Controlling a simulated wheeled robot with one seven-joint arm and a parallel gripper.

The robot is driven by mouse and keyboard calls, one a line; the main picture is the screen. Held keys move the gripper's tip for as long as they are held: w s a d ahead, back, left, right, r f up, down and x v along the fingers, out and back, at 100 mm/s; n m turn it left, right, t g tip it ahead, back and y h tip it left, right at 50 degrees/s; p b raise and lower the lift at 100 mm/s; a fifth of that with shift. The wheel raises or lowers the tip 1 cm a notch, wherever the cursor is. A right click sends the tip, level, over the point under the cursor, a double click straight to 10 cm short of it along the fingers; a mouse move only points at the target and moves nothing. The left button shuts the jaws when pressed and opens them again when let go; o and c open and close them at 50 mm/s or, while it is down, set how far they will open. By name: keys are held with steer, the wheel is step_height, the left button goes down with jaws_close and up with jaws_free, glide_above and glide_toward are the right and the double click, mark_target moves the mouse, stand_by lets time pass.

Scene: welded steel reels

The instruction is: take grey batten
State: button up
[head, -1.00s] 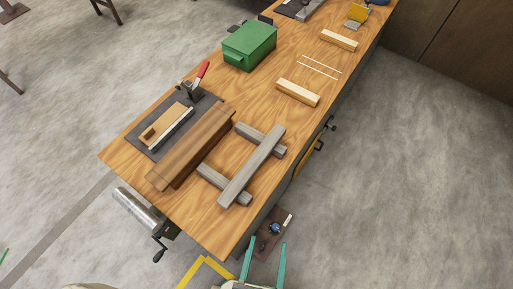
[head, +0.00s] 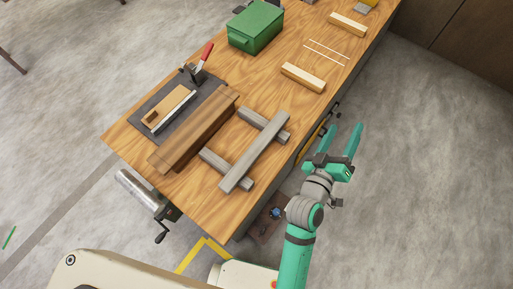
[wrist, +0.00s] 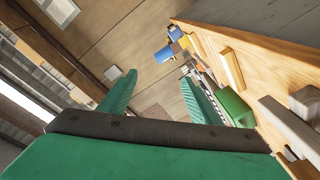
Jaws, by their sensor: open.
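A long grey batten (head: 255,151) lies on the wooden bench top. It rests across two shorter grey battens, one at its far end (head: 251,117) and one at its near end (head: 213,160). My gripper (head: 346,128) is open and empty. It is off the bench's right edge, to the right of the grey battens and apart from them. In the wrist view my fingers (wrist: 158,77) are spread with nothing between them, and grey battens (wrist: 288,127) show at the right edge.
A brown wooden beam (head: 195,130) lies left of the battens, beside a dark mat (head: 143,113) with a red-handled clamp (head: 206,53). A green box (head: 256,27) and pale wood blocks (head: 303,77) stand farther back. A crank (head: 160,238) juts from the bench's near end.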

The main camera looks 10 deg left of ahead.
steer(key=w+d+r+m+g+h, duration=0.4)
steer(key=w+d+r+m+h, duration=0.3)
steer(key=r, duration=0.3)
steer(key=m+g+y, duration=0.3)
steer(key=g+y, duration=0.9)
steer(key=g, duration=0.1)
glide_above(256, 147)
step_height(256, 147, down, 13)
steer(key=f, duration=0.5)
steer(key=shift+w+a+f, duration=0.1)
steer(key=shift+w+a, duration=0.05)
steer(key=shift+w, duration=0.25)
steer(key=f, duration=0.2)
steer(key=s+f, duration=0.1)
steer(key=f, duration=0.1)
steer(key=shift+d, duration=0.25)
steer(key=shift+w+f, duration=0.15)
steer(key=shift+f, duration=0.4)
steer(key=c, duration=1.3)
